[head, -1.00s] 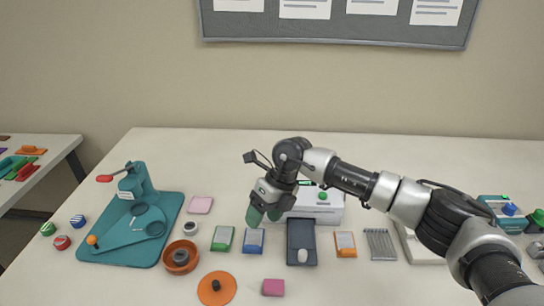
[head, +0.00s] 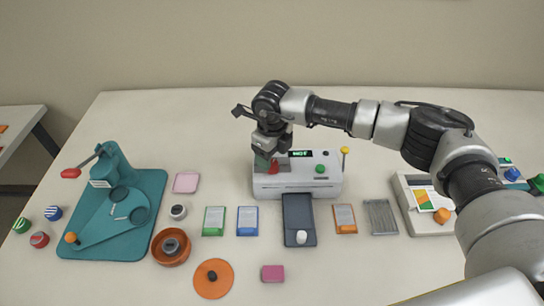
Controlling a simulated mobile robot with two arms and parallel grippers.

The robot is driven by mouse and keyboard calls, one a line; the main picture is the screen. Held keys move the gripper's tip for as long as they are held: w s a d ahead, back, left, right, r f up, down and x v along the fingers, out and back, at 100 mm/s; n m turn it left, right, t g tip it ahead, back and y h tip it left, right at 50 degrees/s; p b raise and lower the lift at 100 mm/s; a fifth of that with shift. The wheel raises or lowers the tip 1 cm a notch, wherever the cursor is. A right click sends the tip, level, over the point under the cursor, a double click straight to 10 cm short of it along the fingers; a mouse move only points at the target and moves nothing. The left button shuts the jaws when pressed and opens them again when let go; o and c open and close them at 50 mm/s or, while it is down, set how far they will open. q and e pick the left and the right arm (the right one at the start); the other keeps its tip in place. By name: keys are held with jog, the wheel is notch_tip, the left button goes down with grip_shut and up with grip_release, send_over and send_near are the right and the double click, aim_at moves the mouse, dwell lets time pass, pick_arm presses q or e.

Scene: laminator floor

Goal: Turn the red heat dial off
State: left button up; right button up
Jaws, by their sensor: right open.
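The red heat dial (head: 274,168) is on the top front left of the white laminator (head: 297,184). The dial's pointer setting is too small to read. A lit green display (head: 301,154) and a green button (head: 320,169) are to the right of the dial. My left gripper is not in view.
A teal button press (head: 117,200) stands at the left. A dark tray (head: 298,215), several small card packs (head: 213,221) and an orange disc (head: 213,278) lie in front of the laminator. A yellow-knobbed lever (head: 345,151) rises at its right end. The table behind is clear.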

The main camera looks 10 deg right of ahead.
aim_at(272, 166)
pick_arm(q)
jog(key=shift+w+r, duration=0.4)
pick_arm(e)
jog(key=shift+f, duration=1.45)
jog(key=shift+c, duration=0.4)
